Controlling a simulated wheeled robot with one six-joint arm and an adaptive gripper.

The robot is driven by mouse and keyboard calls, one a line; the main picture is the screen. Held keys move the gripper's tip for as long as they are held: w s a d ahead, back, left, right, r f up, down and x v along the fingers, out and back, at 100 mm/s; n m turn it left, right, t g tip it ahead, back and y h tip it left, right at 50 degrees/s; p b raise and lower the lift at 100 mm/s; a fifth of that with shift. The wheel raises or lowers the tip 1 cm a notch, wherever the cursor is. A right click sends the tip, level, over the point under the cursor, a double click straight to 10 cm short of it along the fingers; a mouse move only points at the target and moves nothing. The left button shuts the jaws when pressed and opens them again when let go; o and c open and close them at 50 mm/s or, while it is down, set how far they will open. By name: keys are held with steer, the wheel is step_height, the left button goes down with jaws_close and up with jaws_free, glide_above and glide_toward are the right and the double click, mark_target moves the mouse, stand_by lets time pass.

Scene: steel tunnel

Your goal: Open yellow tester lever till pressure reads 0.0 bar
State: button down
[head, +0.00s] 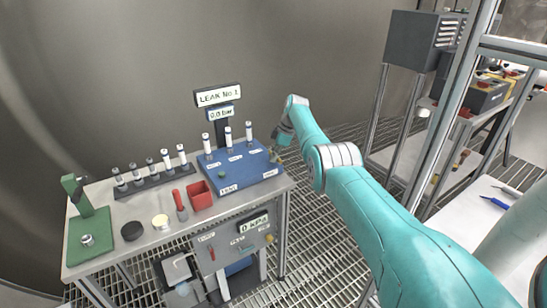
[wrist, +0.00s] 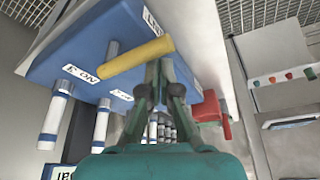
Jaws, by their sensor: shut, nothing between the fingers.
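The blue tester (head: 236,172) stands on the right part of the bench, with several white-and-dark cylinders upright on it. Its sign (head: 218,96) reads LEAK No 1, and the small display (head: 221,114) below appears to read 0.0 bar. The yellow lever (wrist: 137,57) sticks out from the tester's blue body in the wrist view. My gripper (wrist: 160,66) is shut and empty, its fingertips right by the lever; I cannot tell if they touch it. In the head view my gripper (head: 278,142) is at the tester's right side, its fingertips hard to make out.
The bench also holds a red bin (head: 199,196), a red-handled tool (head: 180,206), a rack of cylinders (head: 150,181) and a green press (head: 88,222). A panel (head: 238,240) below reads 0 kPa. Metal shelving stands right; grating floor lies between.

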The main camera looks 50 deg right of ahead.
steer(key=shift+s+d, duration=0.3)
steer(key=shift+d, duration=0.05)
stand_by(0.4)
